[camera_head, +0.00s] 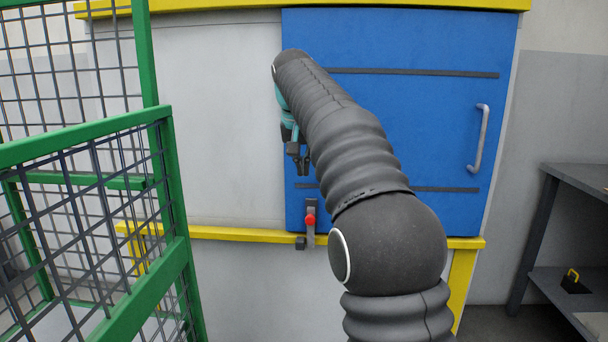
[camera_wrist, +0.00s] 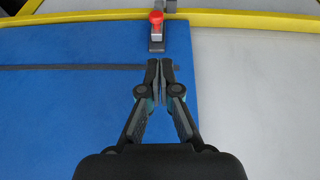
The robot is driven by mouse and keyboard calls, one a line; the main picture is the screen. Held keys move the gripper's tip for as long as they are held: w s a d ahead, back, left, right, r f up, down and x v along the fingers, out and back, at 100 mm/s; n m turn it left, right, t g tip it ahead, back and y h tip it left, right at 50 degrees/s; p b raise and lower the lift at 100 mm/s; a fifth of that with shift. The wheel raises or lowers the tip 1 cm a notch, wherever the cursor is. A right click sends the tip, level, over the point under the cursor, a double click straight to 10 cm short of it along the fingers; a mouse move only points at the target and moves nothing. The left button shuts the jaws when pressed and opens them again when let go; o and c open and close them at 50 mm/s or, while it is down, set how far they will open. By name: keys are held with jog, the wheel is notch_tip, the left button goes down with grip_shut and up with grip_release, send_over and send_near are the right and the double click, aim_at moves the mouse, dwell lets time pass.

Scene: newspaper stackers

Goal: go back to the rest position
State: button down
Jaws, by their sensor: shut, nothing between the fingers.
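My gripper (camera_head: 303,166) hangs from the end of my dark, ribbed arm, in front of the left part of the blue door. In the wrist view, my gripper (camera_wrist: 160,66) has its fingertips together with nothing between them. The blue door (camera_head: 420,130) has a metal handle (camera_head: 480,138) on its right side. A latch with a red knob (camera_head: 310,219) sits at the door's lower left edge, below my gripper. In the wrist view the red knob (camera_wrist: 156,17) is beyond the fingertips, apart from them. My arm hides part of the door.
A green mesh cage (camera_head: 150,225) stands close on the left. A yellow rail (camera_head: 230,233) runs below the door, beside a pale panel (camera_head: 190,120). A dark shelf (camera_head: 575,175) stands at the right. Some floor shows between the door's frame and the shelf.

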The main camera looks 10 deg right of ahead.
jog(key=shift+r, duration=0.1)
dwell(0.3)
jog(key=s+a+f+n, duration=0.1)
jog(key=s+f+n, duration=0.2)
jog(key=f, duration=0.7)
jog(key=s+f, duration=0.4)
jog(key=s, duration=0.7)
jog(key=s+f+t+y, duration=0.1)
jog(key=s+f, duration=0.3)
jog(key=s, duration=0.8)
jog(key=s+f, duration=0.3)
jog(key=s, duration=0.8)
jog(key=shift+s+a+f+t+y, duration=0.15)
jog(key=shift+f+t+y, duration=0.25)
